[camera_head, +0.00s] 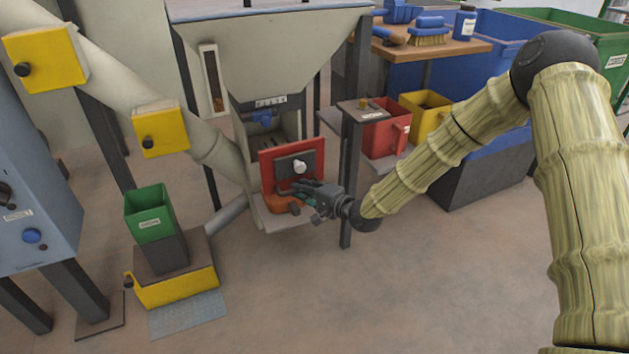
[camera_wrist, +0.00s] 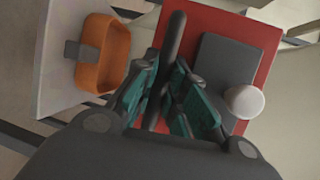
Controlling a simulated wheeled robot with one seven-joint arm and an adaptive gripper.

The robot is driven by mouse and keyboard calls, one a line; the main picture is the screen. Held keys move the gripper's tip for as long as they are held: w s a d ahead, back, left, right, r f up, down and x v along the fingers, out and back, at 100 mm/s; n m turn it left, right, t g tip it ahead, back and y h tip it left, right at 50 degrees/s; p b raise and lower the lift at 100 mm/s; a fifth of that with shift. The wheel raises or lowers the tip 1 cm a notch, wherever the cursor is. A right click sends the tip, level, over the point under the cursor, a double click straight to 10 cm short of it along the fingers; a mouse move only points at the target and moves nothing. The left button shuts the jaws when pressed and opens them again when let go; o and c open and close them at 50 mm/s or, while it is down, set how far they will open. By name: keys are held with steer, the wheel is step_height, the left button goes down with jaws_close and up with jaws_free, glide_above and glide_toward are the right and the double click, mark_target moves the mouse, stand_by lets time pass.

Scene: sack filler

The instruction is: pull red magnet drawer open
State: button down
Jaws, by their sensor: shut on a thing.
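The red magnet drawer (camera_head: 265,158) has a square red front on the filler's spout, with a dark plate and a white round knob (camera_head: 300,166) on it. In the wrist view the red front (camera_wrist: 207,24) fills the upper middle, with the white knob (camera_wrist: 244,102) to the right of my fingers. A dark bar handle (camera_wrist: 173,38) crosses the red front. My gripper (camera_head: 295,189) is at the lower part of the drawer front. In the wrist view its teal-padded fingers (camera_wrist: 170,98) are shut on the dark bar handle. How far out the drawer stands is hard to tell.
An orange tray (camera_wrist: 103,50) sits on a pale shelf just below the drawer. A dark post (camera_head: 348,185) stands right of my gripper, with a red bin (camera_head: 385,137) and a yellow bin (camera_head: 425,112) beyond. Open floor lies in front.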

steer(key=shift+s+d+f, duration=0.1)
steer(key=shift+s+f, duration=0.05)
steer(key=shift+s, duration=0.05)
steer(key=c, duration=1.8)
jaws_free()
steer(key=shift+o, duration=0.4)
steer(key=shift+s+d, duration=0.1)
steer(key=shift+d, duration=0.05)
steer(key=v, duration=1.1)
steer(key=shift+s+d+r, duration=0.2)
steer(key=shift+s+r, duration=0.1)
